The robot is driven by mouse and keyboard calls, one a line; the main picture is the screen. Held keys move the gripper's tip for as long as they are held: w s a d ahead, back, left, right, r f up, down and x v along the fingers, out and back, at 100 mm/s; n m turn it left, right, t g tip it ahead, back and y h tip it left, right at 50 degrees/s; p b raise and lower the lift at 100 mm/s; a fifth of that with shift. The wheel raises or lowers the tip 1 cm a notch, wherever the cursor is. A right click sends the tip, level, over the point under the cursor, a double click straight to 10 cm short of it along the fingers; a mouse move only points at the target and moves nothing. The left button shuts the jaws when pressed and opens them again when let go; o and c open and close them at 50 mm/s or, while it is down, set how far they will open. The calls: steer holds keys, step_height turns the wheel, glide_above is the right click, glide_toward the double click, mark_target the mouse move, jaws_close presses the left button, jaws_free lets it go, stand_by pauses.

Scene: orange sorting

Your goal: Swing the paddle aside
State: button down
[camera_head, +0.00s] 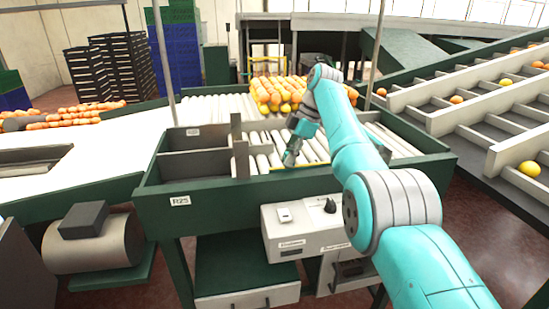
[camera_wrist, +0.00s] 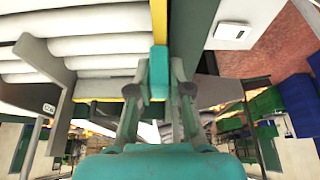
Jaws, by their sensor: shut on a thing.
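My gripper (camera_head: 290,159) reaches down over the front edge of the roller bed, just above a thin yellow strip (camera_head: 312,167). In the wrist view my gripper (camera_wrist: 159,90) has its two fingers on either side of a small teal block (camera_wrist: 159,70) and is shut on it. A yellow strip (camera_wrist: 158,22) runs up from the block. The block and strip look like part of the paddle, but its full shape is hidden by my gripper and arm. A brown upright board (camera_head: 238,147) stands left of the gripper, apart from it.
White rollers (camera_head: 260,142) fill the bed, with oranges (camera_head: 280,92) at its far end. A control box (camera_head: 302,222) hangs on the front. A divided bin (camera_head: 190,168) lies left. Sloping lanes (camera_head: 480,112) with scattered fruit rise at the right.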

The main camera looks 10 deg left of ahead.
steer(key=shift+s+f, duration=0.15)
steer(key=c, duration=1.1)
jaws_free()
